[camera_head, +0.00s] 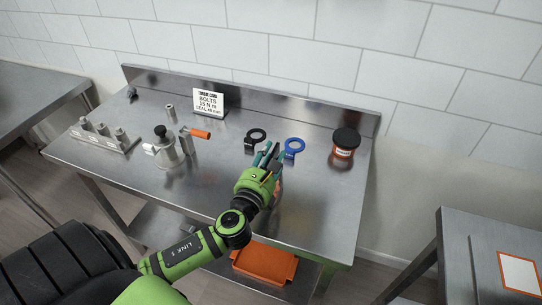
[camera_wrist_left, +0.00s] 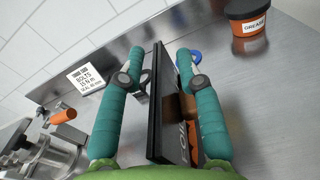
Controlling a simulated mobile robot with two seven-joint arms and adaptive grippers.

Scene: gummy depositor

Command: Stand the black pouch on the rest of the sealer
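My left gripper (camera_head: 268,155) is over the right half of the steel table. In the left wrist view its two teal fingers (camera_wrist_left: 160,52) stand apart. A flat black item with pale lettering (camera_wrist_left: 172,120), seen nearly edge-on, lies between them; it may be the black pouch. A gap shows between it and the left finger; contact with the right finger is unclear. In the head view my gripper mostly hides it. I cannot make out a sealer for certain; a metal device with a black knob (camera_head: 166,150) and an orange handle (camera_head: 200,134) stands at the left. My right gripper is not in view.
A black ring tool (camera_head: 254,136) and a blue ring tool (camera_head: 294,146) lie beyond my gripper. A grease jar (camera_head: 344,150) stands right. A sign (camera_head: 209,102) stands at the back, a metal block with cylinders (camera_head: 100,138) at left. An orange bin (camera_head: 264,262) is below.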

